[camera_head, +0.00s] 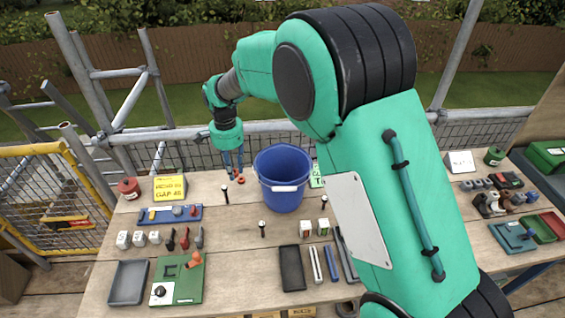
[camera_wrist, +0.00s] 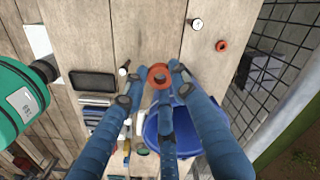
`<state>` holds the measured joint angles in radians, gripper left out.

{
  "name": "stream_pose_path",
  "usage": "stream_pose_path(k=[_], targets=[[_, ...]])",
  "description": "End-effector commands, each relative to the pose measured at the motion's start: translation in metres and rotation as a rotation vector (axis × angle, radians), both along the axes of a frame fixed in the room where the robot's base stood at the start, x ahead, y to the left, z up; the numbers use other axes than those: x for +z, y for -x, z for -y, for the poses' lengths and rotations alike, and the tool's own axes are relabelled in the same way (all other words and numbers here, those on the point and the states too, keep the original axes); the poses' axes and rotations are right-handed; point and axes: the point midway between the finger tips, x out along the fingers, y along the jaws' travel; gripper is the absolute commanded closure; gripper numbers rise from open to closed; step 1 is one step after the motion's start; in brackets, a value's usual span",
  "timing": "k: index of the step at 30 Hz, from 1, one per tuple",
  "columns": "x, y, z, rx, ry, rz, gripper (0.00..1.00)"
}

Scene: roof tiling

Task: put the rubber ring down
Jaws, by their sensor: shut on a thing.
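In the wrist view a red-orange rubber ring (camera_wrist: 158,72) is at the tips of my gripper (camera_wrist: 157,85), whose blue fingers are shut on it. In the head view my gripper (camera_head: 232,163) points down above the back of the workbench, left of the blue bucket (camera_head: 284,198). The held ring is too small there to tell apart surely. A second red ring (camera_wrist: 221,46) lies on the bench, apart from my fingers, near a dark peg with a white top (camera_wrist: 196,23). The gap between the held ring and the bench is hard to judge.
The blue bucket also shows in the wrist view (camera_wrist: 200,135), close beside my fingers. Another white-topped peg (camera_head: 262,229) stands in front of it. A yellow sign (camera_head: 170,188) and a blue tool tray (camera_head: 170,213) are at the left. Bare wood lies around the pegs.

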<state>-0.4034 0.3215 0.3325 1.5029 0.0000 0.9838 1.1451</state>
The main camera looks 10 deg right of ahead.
Motion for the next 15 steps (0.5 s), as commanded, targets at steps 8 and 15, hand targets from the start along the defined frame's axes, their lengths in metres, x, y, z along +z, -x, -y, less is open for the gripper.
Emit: stream_pose_path(k=[8, 15], targets=[[0.036, -0.009, 0.02, 0.003, 0.001, -0.002, 0.85], [0.035, -0.031, 0.073, 0.018, 0.001, 0.0, 0.85]])
